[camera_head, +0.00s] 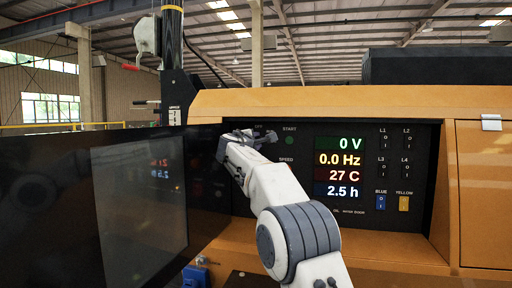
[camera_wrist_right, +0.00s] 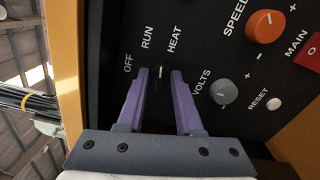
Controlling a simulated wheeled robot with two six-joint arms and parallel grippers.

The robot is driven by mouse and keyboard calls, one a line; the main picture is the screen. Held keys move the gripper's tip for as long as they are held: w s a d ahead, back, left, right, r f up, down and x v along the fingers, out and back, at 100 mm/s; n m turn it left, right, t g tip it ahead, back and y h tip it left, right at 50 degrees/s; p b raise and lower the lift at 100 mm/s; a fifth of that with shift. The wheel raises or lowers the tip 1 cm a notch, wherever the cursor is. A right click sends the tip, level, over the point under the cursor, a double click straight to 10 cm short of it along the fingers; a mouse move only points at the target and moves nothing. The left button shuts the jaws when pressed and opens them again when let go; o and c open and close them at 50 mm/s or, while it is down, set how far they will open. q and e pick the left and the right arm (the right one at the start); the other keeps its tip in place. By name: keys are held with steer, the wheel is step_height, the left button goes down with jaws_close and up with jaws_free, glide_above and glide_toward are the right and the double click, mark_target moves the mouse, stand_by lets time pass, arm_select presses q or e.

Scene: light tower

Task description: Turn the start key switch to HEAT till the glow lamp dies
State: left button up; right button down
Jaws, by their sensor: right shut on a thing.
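The start key switch (camera_wrist_right: 160,82) is a dark knob with a small white mark on the black panel, below the labels OFF, RUN and HEAT in the right wrist view. My right gripper (camera_wrist_right: 160,73) is shut on it, with one purple finger on each side. The mark points up the picture, roughly between RUN and HEAT; its exact setting is hard to tell. In the head view my right gripper (camera_head: 240,138) is at the panel's upper left and hides the switch. I cannot make out a lit glow lamp in either view. My left gripper is not in view.
The display (camera_head: 338,166) reads 0 V, 0.0 Hz, 27 C and 2.5 h. An orange speed knob (camera_wrist_right: 265,26), a grey volts knob (camera_wrist_right: 223,92) and a red main control (camera_wrist_right: 310,52) are nearby. An open dark door (camera_head: 60,200) stands close at left.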

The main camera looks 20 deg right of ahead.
steer(key=shift+f+m+b, duration=0.1)
steer(key=shift+m+b, duration=0.35)
steer(key=shift+m, duration=0.65)
steer(key=c, duration=0.9)
jaws_free()
steer(key=shift+s, duration=0.1)
steer(key=b+v, duration=0.4)
steer(key=v, duration=0.6)
steer(key=shift+s+a, duration=0.1)
steer(key=shift+a, duration=0.05)
